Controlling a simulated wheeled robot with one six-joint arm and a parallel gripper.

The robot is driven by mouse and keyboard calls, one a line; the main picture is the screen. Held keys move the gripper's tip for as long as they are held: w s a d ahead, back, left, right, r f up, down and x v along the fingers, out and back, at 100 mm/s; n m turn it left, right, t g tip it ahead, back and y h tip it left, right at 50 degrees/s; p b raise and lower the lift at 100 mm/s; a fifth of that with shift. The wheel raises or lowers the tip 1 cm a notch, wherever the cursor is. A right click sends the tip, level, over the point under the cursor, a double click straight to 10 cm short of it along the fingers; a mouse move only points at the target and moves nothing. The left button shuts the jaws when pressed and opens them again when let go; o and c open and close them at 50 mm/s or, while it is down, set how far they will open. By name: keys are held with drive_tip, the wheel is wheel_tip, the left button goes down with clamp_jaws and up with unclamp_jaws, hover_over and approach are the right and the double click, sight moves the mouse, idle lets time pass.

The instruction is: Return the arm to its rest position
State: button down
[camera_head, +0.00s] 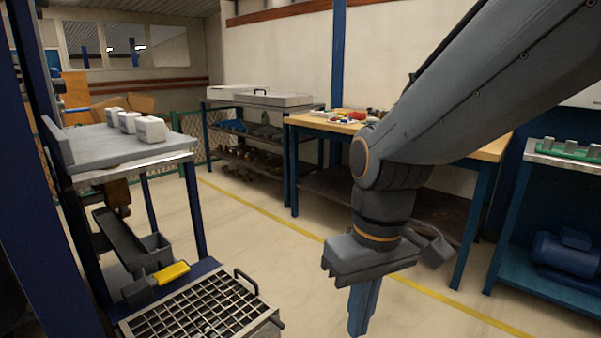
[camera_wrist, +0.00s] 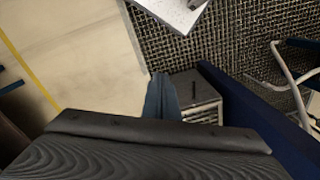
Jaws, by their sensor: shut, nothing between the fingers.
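My gripper (camera_head: 358,328) hangs at the end of my dark grey arm, right of centre in the camera_head view, and points down. Its narrow blue-grey fingers are together with nothing between them. It is in the air over the pale floor, to the right of the grid-topped tray (camera_head: 205,308) and apart from it. In the camera_wrist view the fingers (camera_wrist: 160,88) show as a closed pair beyond the dark gripper body, which hides the lower part of that picture.
At left, a grey-topped bench (camera_head: 100,146) holds several white meters (camera_head: 150,130). A yellow-handled item (camera_head: 172,272) lies behind the tray. A wooden-topped workbench (camera_head: 305,121) stands behind my arm. A blue shelf (camera_head: 540,275) with a blue motor (camera_head: 567,252) is at right. Floor between is clear.

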drive_tip(key=s+d+r+m+p, duration=0.2)
drive_tip(key=d+r+m+p, duration=0.2)
drive_tip(key=d+r+p, duration=0.6)
drive_tip(key=p, duration=0.9)
drive_tip(key=shift+s+d+r+m+h, duration=0.25)
drive_tip(key=shift+s+m+h, duration=0.1)
drive_tip(key=shift+m+h, duration=0.05)
